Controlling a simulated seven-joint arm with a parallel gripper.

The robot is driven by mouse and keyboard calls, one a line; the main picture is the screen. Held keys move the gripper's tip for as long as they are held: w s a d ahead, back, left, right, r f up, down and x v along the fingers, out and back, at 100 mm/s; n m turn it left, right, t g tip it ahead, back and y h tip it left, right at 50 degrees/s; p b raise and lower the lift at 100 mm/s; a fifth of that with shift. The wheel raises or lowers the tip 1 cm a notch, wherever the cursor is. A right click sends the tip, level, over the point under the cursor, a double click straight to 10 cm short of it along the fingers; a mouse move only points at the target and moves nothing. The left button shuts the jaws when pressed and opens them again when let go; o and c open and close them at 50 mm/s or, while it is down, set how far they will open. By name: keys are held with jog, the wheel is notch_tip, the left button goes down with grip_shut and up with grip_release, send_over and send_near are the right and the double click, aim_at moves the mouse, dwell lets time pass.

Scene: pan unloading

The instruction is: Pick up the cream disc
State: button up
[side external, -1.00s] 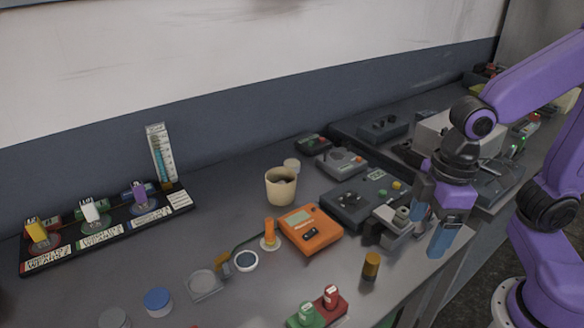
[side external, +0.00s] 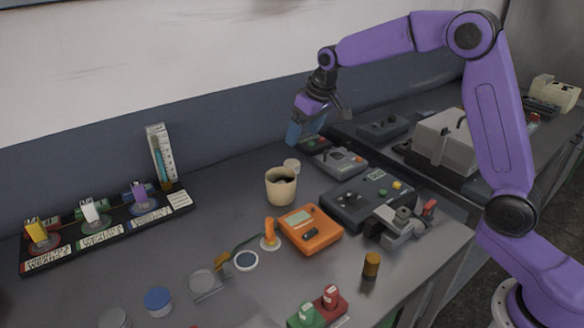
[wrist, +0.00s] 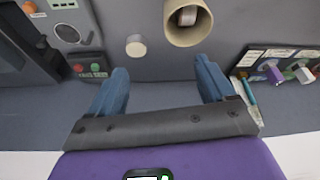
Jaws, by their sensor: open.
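The cream disc (side external: 291,165) lies on the bench just behind the cream cup (side external: 281,188). In the wrist view the disc (wrist: 135,47) shows beyond my fingertips, left of the cup (wrist: 188,33). My gripper (side external: 304,134) is above the rear of the bench, behind the disc in the side view, with its blue fingers pointing down. In the wrist view my gripper (wrist: 162,72) is open, with nothing between its fingers. The disc is apart from both fingers.
A grey device (side external: 341,162) and a dark control box (side external: 362,197) stand right of the disc. An orange box (side external: 311,229) is nearer the front. A black rack (side external: 110,232) with labelled places is at left. Bare bench lies between rack and cup.

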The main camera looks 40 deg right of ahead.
jog(key=m, duration=0.1)
send_near(293, 164)
jog(key=shift+m+t, duration=0.3)
jog(key=x, duration=0.4)
jog(key=shift+w+a, duration=0.15)
jog(key=shift+w, duration=0.05)
jog(key=shift+s+x, duration=0.2)
jog(key=shift+x, duration=1.15)
jog(key=shift+s+x, duration=0.2)
jog(key=shift+x, duration=1.15)
jog(key=shift+d+f, duration=0.15)
jog(key=shift+d, duration=0.1)
jog(key=c, duration=1.2)
